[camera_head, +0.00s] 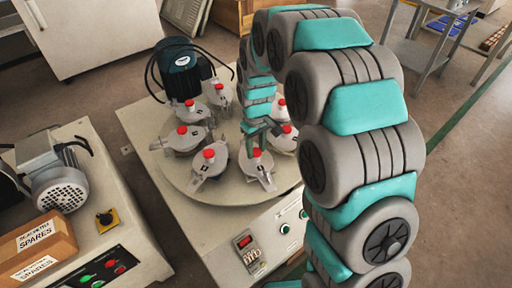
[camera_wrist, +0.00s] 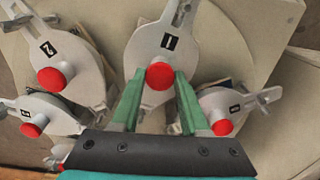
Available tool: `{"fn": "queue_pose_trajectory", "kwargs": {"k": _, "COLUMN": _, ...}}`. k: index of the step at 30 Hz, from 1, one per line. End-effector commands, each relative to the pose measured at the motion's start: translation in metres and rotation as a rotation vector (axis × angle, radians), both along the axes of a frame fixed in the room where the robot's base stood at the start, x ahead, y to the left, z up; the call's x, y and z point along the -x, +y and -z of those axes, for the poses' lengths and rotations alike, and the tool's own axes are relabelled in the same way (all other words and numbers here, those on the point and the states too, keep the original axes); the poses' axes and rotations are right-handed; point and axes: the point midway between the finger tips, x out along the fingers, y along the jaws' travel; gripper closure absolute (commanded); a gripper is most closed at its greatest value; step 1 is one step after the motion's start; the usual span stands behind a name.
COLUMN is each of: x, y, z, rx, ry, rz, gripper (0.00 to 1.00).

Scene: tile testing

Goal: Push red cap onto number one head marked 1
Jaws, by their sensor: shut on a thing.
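The head marked 1 (camera_wrist: 169,28) is a grey disc with a black number plate, at the top middle of the wrist view. A red cap (camera_wrist: 160,76) sits at its near edge, between the tips of my two green fingers. My gripper (camera_wrist: 160,80) is shut on this cap. Whether the cap is pressed fully down on the head cannot be told from here. In the head view my gripper (camera_head: 266,127) reaches down over the right side of the round plate (camera_head: 222,193), partly hidden by my arm.
Several other heads with red caps ring the plate, including the head marked 2 (camera_wrist: 80,55) on the left and another head (camera_wrist: 232,98) on the right. A dark motor (camera_head: 178,75) stands at the plate's back. A machine with a spares box (camera_head: 38,245) is at left.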

Motion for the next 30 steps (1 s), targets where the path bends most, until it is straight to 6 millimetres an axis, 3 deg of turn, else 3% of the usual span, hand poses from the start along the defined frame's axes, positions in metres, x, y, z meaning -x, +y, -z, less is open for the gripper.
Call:
{"fn": "queue_pose_trajectory", "kwargs": {"k": 9, "x": 0.0, "y": 0.0, "z": 0.0002, "rx": 0.0, "ry": 0.0, "rz": 0.0, "gripper": 1.0}}
{"fn": "queue_pose_trajectory", "kwargs": {"k": 10, "x": 0.0, "y": 0.0, "z": 0.0002, "rx": 0.0, "ry": 0.0, "rz": 0.0, "gripper": 0.54}}
{"fn": "queue_pose_trajectory", "kwargs": {"k": 19, "x": 0.0, "y": 0.0, "z": 0.0002, "rx": 0.0, "ry": 0.0, "rz": 0.0, "gripper": 0.21}}
{"fn": "queue_pose_trajectory", "kwargs": {"k": 24, "x": 0.0, "y": 0.0, "z": 0.0002, "rx": 0.0, "ry": 0.0, "rz": 0.0, "gripper": 0.21}}
{"fn": "queue_pose_trajectory", "kwargs": {"k": 30, "x": 0.0, "y": 0.0, "z": 0.0002, "rx": 0.0, "ry": 0.0, "rz": 0.0, "gripper": 0.0}}
